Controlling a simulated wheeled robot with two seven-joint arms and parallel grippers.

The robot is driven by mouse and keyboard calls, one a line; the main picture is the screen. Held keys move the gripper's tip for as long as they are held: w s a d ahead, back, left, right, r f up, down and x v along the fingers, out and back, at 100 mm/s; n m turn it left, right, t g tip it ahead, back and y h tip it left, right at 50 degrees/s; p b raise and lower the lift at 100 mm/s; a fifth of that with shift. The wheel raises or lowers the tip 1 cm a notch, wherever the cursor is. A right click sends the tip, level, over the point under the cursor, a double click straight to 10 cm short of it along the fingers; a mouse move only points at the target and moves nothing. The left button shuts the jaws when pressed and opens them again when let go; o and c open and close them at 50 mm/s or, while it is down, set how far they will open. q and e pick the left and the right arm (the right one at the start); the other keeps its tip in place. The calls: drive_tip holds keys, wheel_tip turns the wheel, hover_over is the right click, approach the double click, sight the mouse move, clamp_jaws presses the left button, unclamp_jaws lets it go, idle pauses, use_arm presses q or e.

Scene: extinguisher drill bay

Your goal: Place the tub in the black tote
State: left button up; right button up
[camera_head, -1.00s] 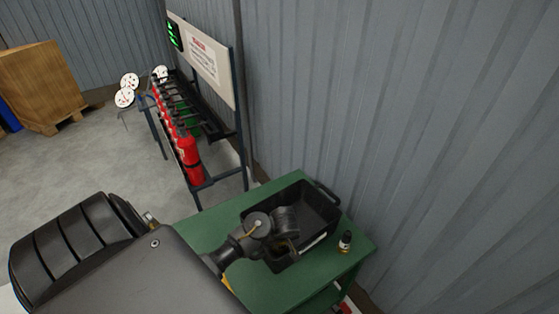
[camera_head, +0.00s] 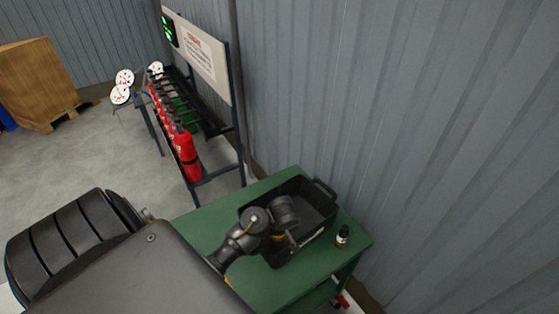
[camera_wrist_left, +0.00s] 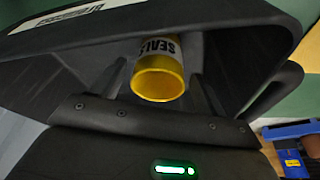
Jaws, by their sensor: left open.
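The black tote (camera_head: 318,212) stands on the green table, with its inner floor partly hidden by my left arm. My left gripper (camera_head: 291,242) is over the near side of the tote, its fingers hard to make out in the head view. In the left wrist view, the yellow tub (camera_wrist_left: 159,82) with a pale "SEALS" label lies between the open fingers, its round end facing the camera. The dark tote wall (camera_wrist_left: 225,35) is around and behind it. I cannot tell whether the tub touches the tote floor. My right gripper is out of view.
A small dark bottle with a pale label (camera_head: 342,236) stands on the green table (camera_head: 215,222), right of the tote. A ribbed grey wall (camera_head: 400,120) is close behind. A rack with red extinguishers (camera_head: 187,155) stands further left, and a wooden crate (camera_head: 38,85) beyond.

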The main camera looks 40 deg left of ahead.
use_arm(q)
drive_tip(key=v, duration=0.8)
drive_tip(key=shift+r, duration=0.1)
drive_tip(key=shift+s+d, duration=0.1)
